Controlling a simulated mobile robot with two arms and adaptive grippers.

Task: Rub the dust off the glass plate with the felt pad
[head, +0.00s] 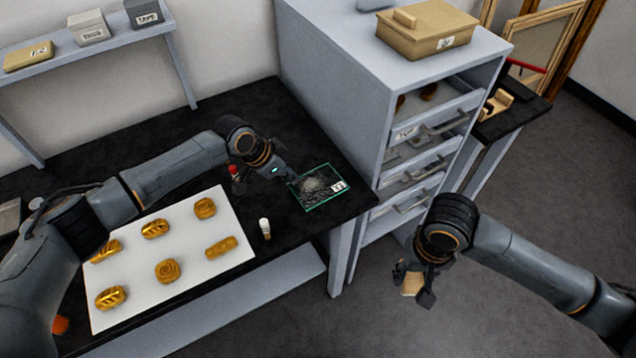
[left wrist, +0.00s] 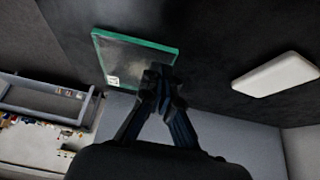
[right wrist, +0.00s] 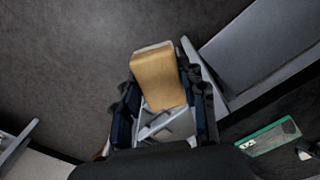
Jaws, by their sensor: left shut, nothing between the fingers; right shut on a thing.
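The glass plate (head: 312,198) lies on the black tabletop near its right end, with green edges, a grey dusty patch and a small white label. It also shows in the left wrist view (left wrist: 118,52) and the right wrist view (right wrist: 268,137). My left gripper (head: 293,179) is shut and empty at the plate's left edge; its tips (left wrist: 160,74) overlap the plate in the left wrist view, and I cannot tell whether they touch. My right gripper (head: 413,287) is shut on the tan felt pad (right wrist: 158,78), in the air right of the table, away from the plate.
A white sheet (head: 190,265) with several gilt pieces lies left of the plate. A small white-topped bottle (head: 265,228) stands between them. The grey drawer cabinet (head: 350,95) rises behind the plate's right side, some drawers partly open. Open floor (head: 400,335) lies below the right gripper.

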